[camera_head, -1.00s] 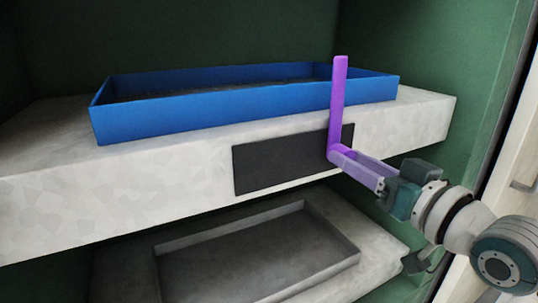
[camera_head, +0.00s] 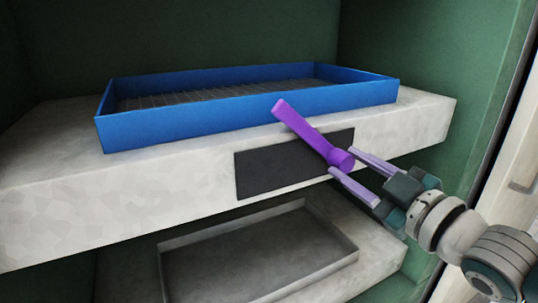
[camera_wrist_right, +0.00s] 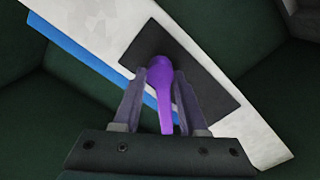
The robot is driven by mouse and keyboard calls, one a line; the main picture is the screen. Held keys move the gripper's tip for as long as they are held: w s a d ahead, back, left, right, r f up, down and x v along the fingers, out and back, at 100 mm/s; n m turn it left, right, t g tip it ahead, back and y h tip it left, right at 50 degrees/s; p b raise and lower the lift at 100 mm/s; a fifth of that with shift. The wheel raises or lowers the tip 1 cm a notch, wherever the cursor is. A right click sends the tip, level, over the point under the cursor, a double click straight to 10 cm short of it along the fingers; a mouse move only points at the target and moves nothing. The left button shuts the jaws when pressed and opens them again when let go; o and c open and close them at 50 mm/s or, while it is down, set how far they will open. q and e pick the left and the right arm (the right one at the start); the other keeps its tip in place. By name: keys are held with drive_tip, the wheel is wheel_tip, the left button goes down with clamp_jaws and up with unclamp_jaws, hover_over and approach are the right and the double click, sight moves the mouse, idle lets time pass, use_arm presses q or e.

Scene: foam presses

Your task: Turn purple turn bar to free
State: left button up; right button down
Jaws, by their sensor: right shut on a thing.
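The purple turn bar (camera_head: 308,131) is on the dark plate (camera_head: 270,172) on the front of the pale upper slab. In the head view it slants up and to the left from its round hub. My right gripper (camera_head: 347,165) is at the hub end, with one finger on each side of it. In the right wrist view the bar (camera_wrist_right: 164,95) lies between the two fingers (camera_wrist_right: 160,95), shut on it. My left gripper is not in view.
A blue tray (camera_head: 230,110) sits on the pale upper slab (camera_head: 150,172). A grey lower slab with a shallow recess (camera_head: 255,262) is below. Green walls (camera_head: 420,60) enclose the back and right side.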

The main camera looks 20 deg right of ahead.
drive_tip(key=n, duration=0.4)
drive_tip(key=shift+n+b, duration=0.3)
drive_tip(key=shift+n, duration=1.9)
drive_tip(key=shift+c, duration=2.2)
unclamp_jaws()
drive_tip(key=s, duration=1)
drive_tip(key=shift+d, duration=0.35)
